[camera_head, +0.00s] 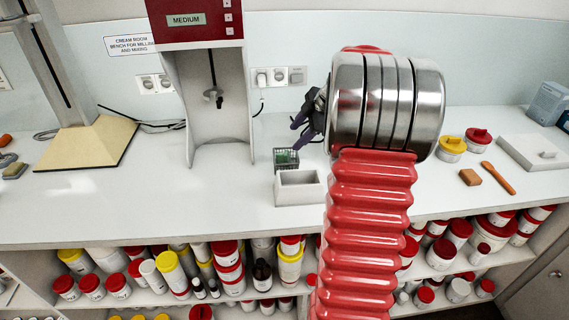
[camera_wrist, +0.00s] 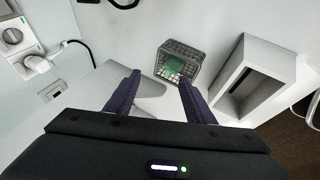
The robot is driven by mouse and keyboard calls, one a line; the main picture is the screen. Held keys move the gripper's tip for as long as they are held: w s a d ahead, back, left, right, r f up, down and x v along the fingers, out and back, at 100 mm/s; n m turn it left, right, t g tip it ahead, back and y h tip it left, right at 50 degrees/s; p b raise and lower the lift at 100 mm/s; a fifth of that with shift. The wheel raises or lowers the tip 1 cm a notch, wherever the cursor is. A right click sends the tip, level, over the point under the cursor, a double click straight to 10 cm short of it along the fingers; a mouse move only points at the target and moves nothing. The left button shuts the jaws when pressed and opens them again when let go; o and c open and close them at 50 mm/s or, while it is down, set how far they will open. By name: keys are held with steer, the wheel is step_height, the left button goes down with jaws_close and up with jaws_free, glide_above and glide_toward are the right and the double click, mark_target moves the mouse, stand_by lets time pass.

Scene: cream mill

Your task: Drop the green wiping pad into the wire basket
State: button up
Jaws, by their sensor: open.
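The green wiping pad (camera_wrist: 172,68) lies inside the small dark wire basket (camera_wrist: 190,51). In the head view the pad (camera_head: 283,157) shows as a green patch in the basket (camera_head: 293,163), which stands on the white bench. My gripper (camera_wrist: 160,82) is open, with its two purple fingers apart and nothing between them. In the head view my gripper (camera_head: 300,133) is above the bench, a little above and right of the basket. The fingers appear clear of the pad and basket.
A white open box (camera_head: 299,188) stands just in front of the basket. A mill with a red head (camera_head: 196,22) stands to the left. Wall sockets (camera_head: 281,77) are behind. Two lidded tubs (camera_head: 453,146), a brown block (camera_head: 470,177) and an orange tool (camera_head: 498,178) lie to the right.

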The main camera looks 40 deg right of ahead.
steer(key=v, duration=1.3)
stand_by(0.6)
steer(key=s+a+f+m+g+h, duration=0.1)
steer(key=s+a+f+m, duration=0.25)
steer(key=m, duration=0.35)
steer(key=s+a+f+m+g, duration=0.1)
steer(key=s+a+f+m, duration=0.15)
steer(key=a+m, duration=0.3)
steer(key=s+a, duration=0.3)
steer(key=a, duration=0.7)
steer(key=s+a, duration=0.3)
steer(key=a, duration=0.8)
steer(key=s+a+t, duration=0.1)
steer(key=s+a, duration=0.2)
steer(key=a, duration=0.7)
steer(key=shift+s+a+f, duration=0.2)
steer(key=shift+s+a, duration=0.05)
steer(key=shift+s, duration=0.1)
